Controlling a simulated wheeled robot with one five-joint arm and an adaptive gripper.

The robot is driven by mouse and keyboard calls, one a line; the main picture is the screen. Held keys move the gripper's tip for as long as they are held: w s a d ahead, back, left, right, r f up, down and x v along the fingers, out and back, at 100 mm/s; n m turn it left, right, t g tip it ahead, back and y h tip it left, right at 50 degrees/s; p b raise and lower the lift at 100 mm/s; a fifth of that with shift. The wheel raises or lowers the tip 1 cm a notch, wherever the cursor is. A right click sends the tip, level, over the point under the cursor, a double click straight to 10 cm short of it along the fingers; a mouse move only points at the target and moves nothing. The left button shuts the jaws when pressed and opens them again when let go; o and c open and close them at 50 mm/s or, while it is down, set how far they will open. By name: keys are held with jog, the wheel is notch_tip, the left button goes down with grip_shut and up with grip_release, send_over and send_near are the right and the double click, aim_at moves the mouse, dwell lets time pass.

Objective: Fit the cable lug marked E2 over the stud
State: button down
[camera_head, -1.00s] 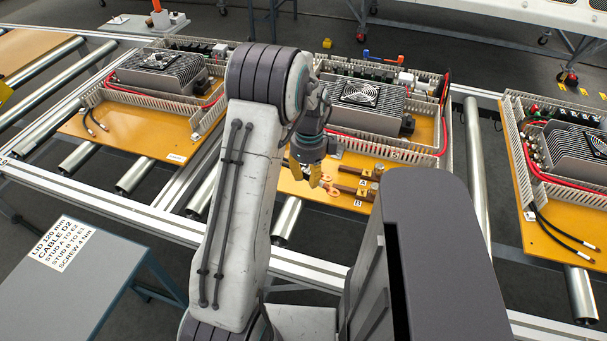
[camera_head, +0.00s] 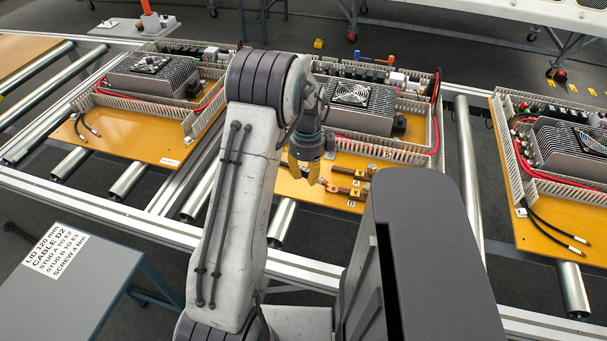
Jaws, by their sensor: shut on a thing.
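My gripper (camera_head: 306,172), yellow-tipped, hangs over the front part of the middle orange panel (camera_head: 312,192). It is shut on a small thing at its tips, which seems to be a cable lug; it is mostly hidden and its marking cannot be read. Two brown copper bars lie just right of the tips, the upper bar (camera_head: 349,172) and the lower bar (camera_head: 340,190), with small tags A (camera_head: 357,182) and B (camera_head: 351,204) beside them. A stud cannot be made out clearly at this size. Whether the held thing touches a bar cannot be told.
A finned grey unit (camera_head: 365,105) and slotted wiring duct (camera_head: 385,150) stand behind the bars. Similar panels lie left and right on the roller conveyor (camera_head: 470,180).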

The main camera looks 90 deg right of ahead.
aim_at(335, 168)
jog(key=s+d+f+n+p, duration=0.1)
jog(key=s+d+n+p, duration=0.2)
jog(key=s+d+p, duration=0.2)
jog(key=shift+s+d+p, duration=0.35)
jog(key=shift+s+d, duration=1.4)
jog(key=shift+d, duration=1.9)
jog(key=shift+f, duration=0.1)
jog(key=shift+f, duration=0.1)
jog(key=shift+f+b, duration=2.4)
jog(key=shift+f, duration=0.4)
jog(key=shift+b, duration=0.3)
jog(key=shift+f+b, duration=0.8)
jog(key=shift+f, duration=0.05)
